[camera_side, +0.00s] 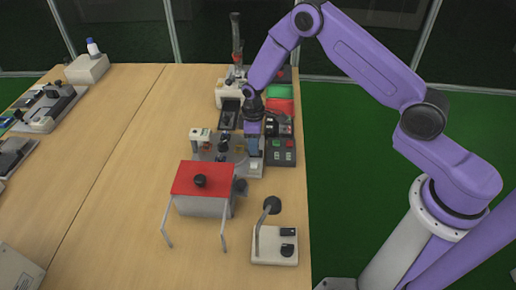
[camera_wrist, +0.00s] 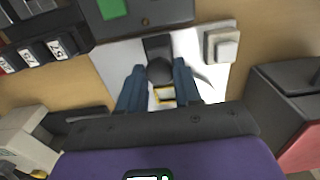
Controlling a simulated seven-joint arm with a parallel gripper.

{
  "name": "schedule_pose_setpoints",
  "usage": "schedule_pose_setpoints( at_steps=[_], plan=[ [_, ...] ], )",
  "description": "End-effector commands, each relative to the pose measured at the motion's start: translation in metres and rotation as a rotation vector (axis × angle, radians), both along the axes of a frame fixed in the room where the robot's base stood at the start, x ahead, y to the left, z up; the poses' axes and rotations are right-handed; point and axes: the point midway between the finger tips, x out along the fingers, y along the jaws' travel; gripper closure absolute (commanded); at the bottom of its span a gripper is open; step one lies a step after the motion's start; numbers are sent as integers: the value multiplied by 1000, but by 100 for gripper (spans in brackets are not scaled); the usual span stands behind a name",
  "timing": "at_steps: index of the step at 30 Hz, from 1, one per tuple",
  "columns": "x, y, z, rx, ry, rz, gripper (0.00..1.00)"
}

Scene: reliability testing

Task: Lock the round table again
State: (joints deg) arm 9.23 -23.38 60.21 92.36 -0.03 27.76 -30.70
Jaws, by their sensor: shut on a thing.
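The round table is a grey disc (camera_side: 238,160) low among the devices in the middle of the wooden table, partly hidden by my arm and the red-topped device. My gripper (camera_side: 254,152) is down at its right edge, pointing downward. In the wrist view, the two blue fingers of my gripper (camera_wrist: 158,88) stand on either side of a dark knob-ended lever (camera_wrist: 159,70) and are shut on it. The lever sits on a white plate (camera_wrist: 190,45). The side view does not show the lever clearly, and I cannot tell its lock position.
A red-topped device (camera_side: 203,178) stands in front of the round table. A small white stand with a dark arm (camera_side: 274,245) is nearer the front. Dark control boxes (camera_side: 282,151) line the right edge.

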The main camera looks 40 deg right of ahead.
Motion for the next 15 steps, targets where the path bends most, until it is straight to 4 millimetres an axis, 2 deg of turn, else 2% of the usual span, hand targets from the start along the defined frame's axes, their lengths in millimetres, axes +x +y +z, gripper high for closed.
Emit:
schedule_pose_setpoints(
  at_steps=[6, 7, 8, 15],
  plan=[
    [4, 4, 1, 4, -14, 4, 81],
    [4, 4, 1, 4, -14, 4, 56],
    [4, 4, 1, 4, -14, 4, 51],
    [3, 3, 1, 3, -8, 3, 51]
  ],
)
